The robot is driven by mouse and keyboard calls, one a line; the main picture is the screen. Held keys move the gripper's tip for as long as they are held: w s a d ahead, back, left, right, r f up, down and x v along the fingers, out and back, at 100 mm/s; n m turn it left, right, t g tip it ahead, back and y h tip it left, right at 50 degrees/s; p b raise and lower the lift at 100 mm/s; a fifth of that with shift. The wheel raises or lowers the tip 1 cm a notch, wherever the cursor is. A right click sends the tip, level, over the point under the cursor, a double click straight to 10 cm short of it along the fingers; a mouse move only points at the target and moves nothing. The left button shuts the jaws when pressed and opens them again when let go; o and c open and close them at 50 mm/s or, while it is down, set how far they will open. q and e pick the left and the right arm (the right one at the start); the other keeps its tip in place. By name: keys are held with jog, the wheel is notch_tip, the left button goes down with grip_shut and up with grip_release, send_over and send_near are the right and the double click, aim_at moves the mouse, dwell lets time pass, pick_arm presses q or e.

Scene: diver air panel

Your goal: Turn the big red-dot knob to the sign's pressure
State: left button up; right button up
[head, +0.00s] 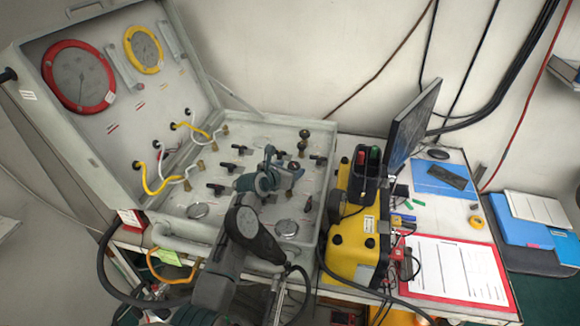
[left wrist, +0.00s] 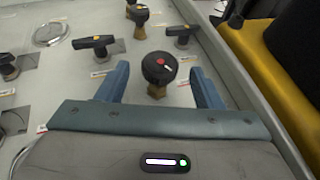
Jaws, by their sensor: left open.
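The big black knob (left wrist: 160,68) with a red dot and a white pointer mark on its top stands upright on a brass stem in the left wrist view. My left gripper (left wrist: 159,84) is open, with one blue finger to each side of it and visible gaps between. In the head view my left gripper (head: 288,172) is low over the panel and I cannot make out the red-dot knob clearly there. A large red-rimmed gauge (head: 79,77) is on the case's raised lid. A small red-edged sign (head: 131,219) stands at the case's left front; its text is unreadable. My right gripper is not in view.
Several black T-handle valves (left wrist: 93,44) and a yellow-dot knob (left wrist: 138,13) stand near the red-dot knob. A yellow-rimmed gauge (head: 144,50) is on the lid. A yellow case (head: 357,248) and a monitor (head: 411,124) stand to the right.

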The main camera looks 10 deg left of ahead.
pick_arm(q)
jog(key=shift+w+d+f, duration=0.1)
jog(key=shift+w+f, duration=0.05)
jog(key=shift+w, duration=0.2)
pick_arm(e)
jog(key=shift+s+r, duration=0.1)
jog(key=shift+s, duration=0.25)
pick_arm(q)
jog(key=c, duration=1)
jog(key=shift+o, duration=0.2)
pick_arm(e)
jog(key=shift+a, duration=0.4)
